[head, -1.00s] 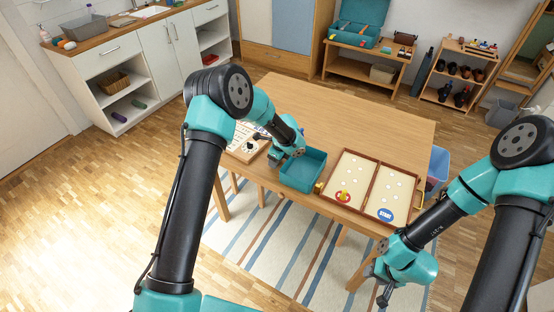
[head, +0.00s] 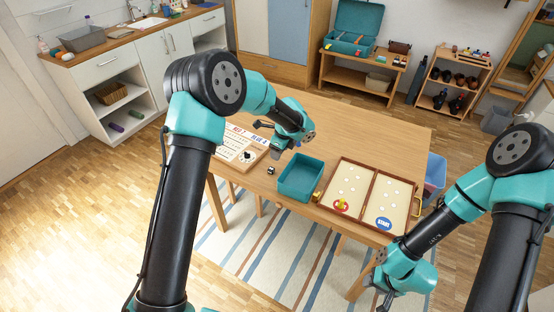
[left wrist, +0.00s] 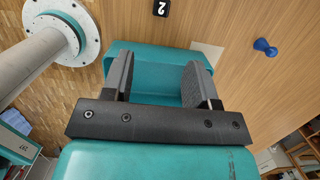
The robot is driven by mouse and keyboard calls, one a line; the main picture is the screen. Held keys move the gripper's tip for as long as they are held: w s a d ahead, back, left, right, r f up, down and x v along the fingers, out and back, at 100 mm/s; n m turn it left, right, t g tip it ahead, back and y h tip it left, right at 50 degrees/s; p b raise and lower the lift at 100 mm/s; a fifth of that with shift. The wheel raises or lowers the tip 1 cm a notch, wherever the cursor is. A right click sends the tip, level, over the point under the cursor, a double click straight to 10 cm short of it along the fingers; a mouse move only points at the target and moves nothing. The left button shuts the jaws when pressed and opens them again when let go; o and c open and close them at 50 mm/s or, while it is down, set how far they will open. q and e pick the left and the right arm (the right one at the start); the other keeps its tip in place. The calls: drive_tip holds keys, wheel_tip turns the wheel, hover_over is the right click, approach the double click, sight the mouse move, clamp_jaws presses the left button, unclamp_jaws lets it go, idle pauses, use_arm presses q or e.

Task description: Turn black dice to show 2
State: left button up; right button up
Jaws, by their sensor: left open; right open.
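A small black die (head: 271,170) lies on the table just left of the teal tray (head: 282,190). In the left wrist view the black die (left wrist: 161,8) sits at the top edge, partly cut off, with a white 2 on the face towards the camera. My left gripper (head: 268,138) is open and empty above the table, behind the die. In the left wrist view its fingers (left wrist: 160,80) are spread, with the teal tray behind them. My right gripper (head: 382,292) hangs by the table's front right corner, open and apart from the die.
A score board (head: 236,148) with red and blue lettering lies left of the die. A hinged game board (head: 355,190) lies open right of the tray. A blue pawn (left wrist: 264,47) stands on the table in the left wrist view. The table's back half (head: 370,125) is clear.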

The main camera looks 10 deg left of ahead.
use_arm(q)
drive_tip(key=v, duration=0.6)
drive_tip(key=shift+f, duration=0.15)
idle(0.5)
